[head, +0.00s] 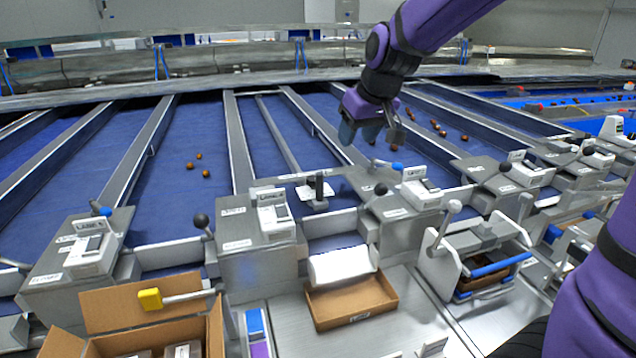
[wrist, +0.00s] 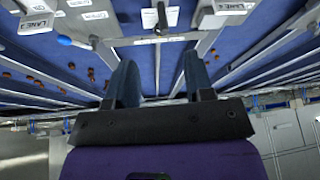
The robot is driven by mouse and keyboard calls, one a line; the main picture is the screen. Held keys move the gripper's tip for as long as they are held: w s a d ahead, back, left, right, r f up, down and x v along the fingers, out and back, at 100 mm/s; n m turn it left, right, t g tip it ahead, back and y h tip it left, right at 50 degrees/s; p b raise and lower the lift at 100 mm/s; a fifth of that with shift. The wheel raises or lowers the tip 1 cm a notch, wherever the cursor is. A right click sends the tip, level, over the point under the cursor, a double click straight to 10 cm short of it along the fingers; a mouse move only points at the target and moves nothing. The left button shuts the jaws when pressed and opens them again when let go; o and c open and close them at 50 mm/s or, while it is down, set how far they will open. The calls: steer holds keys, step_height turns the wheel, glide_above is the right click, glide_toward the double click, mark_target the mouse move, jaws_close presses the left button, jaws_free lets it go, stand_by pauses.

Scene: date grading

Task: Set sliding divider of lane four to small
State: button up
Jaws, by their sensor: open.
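The lane four console (head: 268,215) has a white label box, and its LANE 4 label also shows in the wrist view (wrist: 228,6). Just right of it in the head view, a thin grey divider bar (head: 279,138) runs down the blue lane. At its near end a black upright handle (head: 319,187) stands by a white scale card. The handle shows at the top middle of the wrist view (wrist: 161,16). The card's markings are too small to read. My gripper (head: 362,131) is open and empty, above the lanes, beyond and right of the handle. Its fingers (wrist: 160,78) point towards the handle side.
Lane three's console (head: 420,190) stands to the right, with a black-knobbed lever (head: 380,190) near the handle. Another black-knobbed lever (head: 201,221) is left. A cardboard tray (head: 350,305) sits in front. Dates (head: 205,173) lie on neighbouring belts; rails separate the lanes.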

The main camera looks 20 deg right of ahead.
glide_toward(319, 182)
steer(key=w, duration=0.1)
steer(key=shift+n, duration=0.4)
steer(key=x, duration=1.1)
steer(key=shift+w+d, duration=0.1)
steer(key=shift+d, duration=0.1)
jaws_close()
